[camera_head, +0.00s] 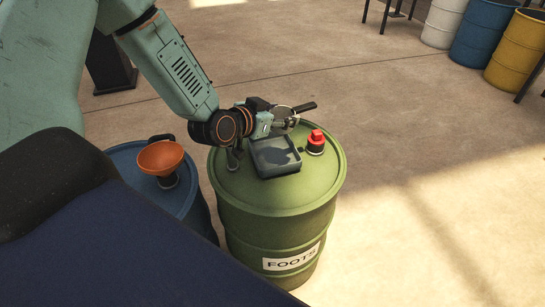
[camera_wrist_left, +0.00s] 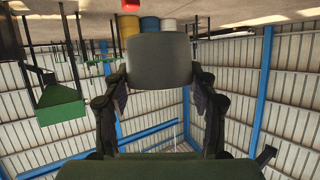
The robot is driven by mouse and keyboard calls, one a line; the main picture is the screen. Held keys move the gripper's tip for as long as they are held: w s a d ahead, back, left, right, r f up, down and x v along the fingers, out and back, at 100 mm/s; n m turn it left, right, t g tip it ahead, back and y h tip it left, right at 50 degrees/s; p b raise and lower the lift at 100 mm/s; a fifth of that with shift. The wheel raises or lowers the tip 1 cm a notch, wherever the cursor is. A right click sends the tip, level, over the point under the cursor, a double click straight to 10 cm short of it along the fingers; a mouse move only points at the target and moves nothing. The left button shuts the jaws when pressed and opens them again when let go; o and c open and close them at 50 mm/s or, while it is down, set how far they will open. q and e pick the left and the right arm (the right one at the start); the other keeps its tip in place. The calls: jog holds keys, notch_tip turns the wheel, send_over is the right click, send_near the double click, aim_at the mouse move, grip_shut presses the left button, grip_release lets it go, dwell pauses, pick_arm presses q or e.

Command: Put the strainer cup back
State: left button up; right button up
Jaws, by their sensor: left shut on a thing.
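The strainer cup (camera_head: 283,113) is a small grey metal cup, with a dark bar like a handle sticking out to its right in the head view. My left gripper (camera_head: 279,122) is shut on it above the far edge of a green drum. In the left wrist view the grey cup (camera_wrist_left: 160,60) sits between the two fingers (camera_wrist_left: 159,95), covering the middle of the view. A shallow grey square tray (camera_head: 275,157) lies on the drum lid, just below and in front of the gripper. Whether the cup touches the tray cannot be told. My right gripper is not in view.
The green drum (camera_head: 285,212) is labelled "FOOTS" and has a red cap (camera_head: 316,140) right of the tray. A blue drum (camera_head: 180,197) with an orange funnel (camera_head: 161,158) stands to its left. The floor right of the drum is clear; other drums stand far off.

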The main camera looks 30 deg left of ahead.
pick_arm(q)
jog(key=a+f+n+y+b, duration=0.1)
jog(key=f, duration=0.1)
jog(key=w+a+f+y+b, duration=0.1)
jog(key=a+f+b, duration=0.1)
jog(key=f, duration=0.1)
jog(key=w+a+f+n+y+b, duration=0.1)
jog(key=f, duration=0.2)
jog(key=shift+a+f+n, duration=0.15)
jog(key=shift+a+n, duration=0.15)
notch_tip(320, 180, down, 3)
jog(key=shift+f+b, duration=0.2)
jog(key=shift+b, duration=0.85)
